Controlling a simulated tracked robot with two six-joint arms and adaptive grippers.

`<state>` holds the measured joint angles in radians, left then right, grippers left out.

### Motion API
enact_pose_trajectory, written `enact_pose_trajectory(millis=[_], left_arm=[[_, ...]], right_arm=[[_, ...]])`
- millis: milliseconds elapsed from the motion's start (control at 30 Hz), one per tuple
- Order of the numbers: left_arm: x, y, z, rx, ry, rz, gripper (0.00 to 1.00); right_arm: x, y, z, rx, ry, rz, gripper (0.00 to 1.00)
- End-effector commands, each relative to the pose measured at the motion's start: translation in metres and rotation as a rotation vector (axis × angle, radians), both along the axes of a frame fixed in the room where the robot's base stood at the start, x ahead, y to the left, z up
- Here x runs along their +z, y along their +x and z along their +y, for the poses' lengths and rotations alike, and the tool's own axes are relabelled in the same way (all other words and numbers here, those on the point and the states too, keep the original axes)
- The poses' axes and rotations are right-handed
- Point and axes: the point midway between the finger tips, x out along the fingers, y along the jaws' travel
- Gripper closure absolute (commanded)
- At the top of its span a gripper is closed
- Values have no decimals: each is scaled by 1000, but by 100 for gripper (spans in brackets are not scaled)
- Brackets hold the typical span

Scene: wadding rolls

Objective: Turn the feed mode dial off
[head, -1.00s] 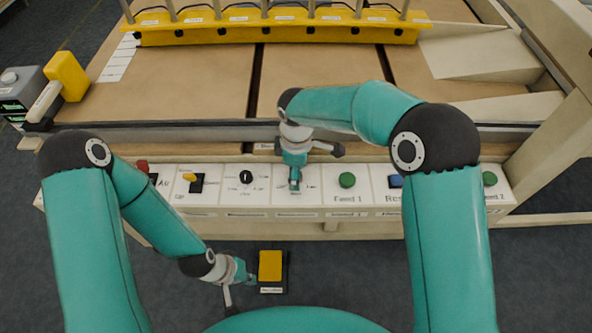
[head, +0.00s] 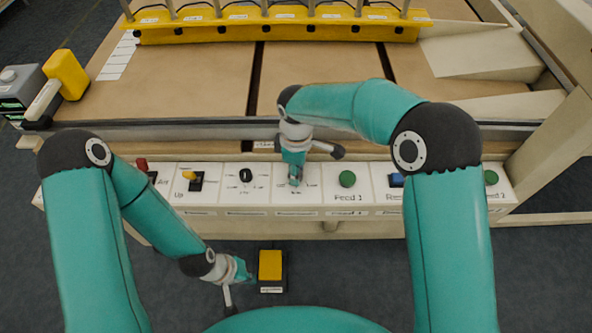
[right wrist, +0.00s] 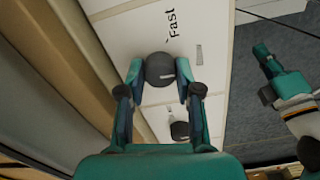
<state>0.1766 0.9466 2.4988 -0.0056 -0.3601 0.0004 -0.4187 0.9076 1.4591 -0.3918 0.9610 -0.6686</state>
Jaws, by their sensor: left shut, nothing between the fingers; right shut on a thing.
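The control panel's front strip (head: 222,186) carries several switches, dials and buttons. My right gripper (head: 295,182) reaches down onto the middle of it and largely hides the dial there. In the right wrist view, the fingers of the right gripper (right wrist: 160,72) are closed on the sides of a dark round dial (right wrist: 160,67). The word "Fast" is printed beside this dial; its other labels are hidden or unreadable. A second black dial (head: 246,176) stands left of my right gripper; it also shows in the wrist view (right wrist: 180,130). My left gripper (head: 244,272) is shut and empty, low by the yellow-topped block.
A green button (head: 347,179) sits just right of my right gripper, with a blue button (head: 396,180) and another green button (head: 490,177) beyond. A yellow switch (head: 190,176) and a red switch (head: 142,165) are at the left. The yellow-topped block (head: 270,266) is below the panel.

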Motion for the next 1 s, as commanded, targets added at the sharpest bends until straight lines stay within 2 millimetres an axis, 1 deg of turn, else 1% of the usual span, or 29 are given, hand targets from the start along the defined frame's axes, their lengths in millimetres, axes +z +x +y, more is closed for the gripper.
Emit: enact_pose_trajectory(millis=[267,500,800,1000], left_arm=[[-14,0,0,0,0,0,100],[-24,0,0,0,0,0,100],[-34,0,0,0,0,0,100],[-38,0,0,0,0,0,100]], right_arm=[[-1,2,0,-210,2,-6,100],[-1,2,0,-437,2,-6,100],[0,2,-1,-709,3,-6,100],[1,2,-1,-845,3,-5,100]])
